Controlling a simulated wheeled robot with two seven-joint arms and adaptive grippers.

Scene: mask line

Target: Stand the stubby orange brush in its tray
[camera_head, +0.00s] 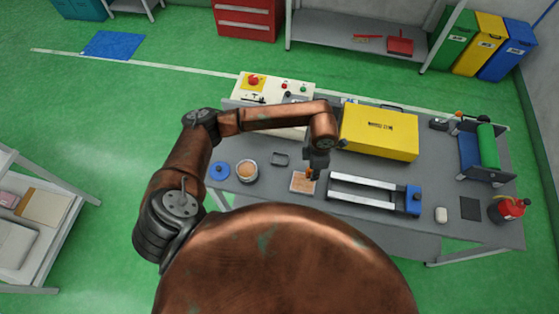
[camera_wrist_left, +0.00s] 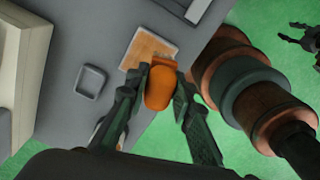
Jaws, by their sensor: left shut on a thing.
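The stubby orange brush (camera_head: 309,174) is in my left gripper (camera_head: 313,164), over the table's near side. In the wrist view, its rounded orange body (camera_wrist_left: 160,88) is between the two dark fingers of my left gripper (camera_wrist_left: 160,100), which are shut on it. The brush's lower end is at the near edge of a pale-rimmed, orange-brown rectangle (camera_wrist_left: 148,45); I cannot tell whether it touches. That rectangle (camera_head: 302,184) lies flat on the table. A small empty grey tray (camera_wrist_left: 90,81) lies to its left, also in the head view (camera_head: 280,159). A dark claw-like part at the wrist view's right edge may be my right gripper.
A rail frame with a blue end (camera_head: 413,200) lies right of the rectangle, and a yellow case (camera_head: 379,134) behind it. A round tub (camera_head: 247,170) and blue lid (camera_head: 219,170) stand left. A control box (camera_head: 265,91) is at the back. Grey tabletop (camera_wrist_left: 75,45) is bare around the grey tray.

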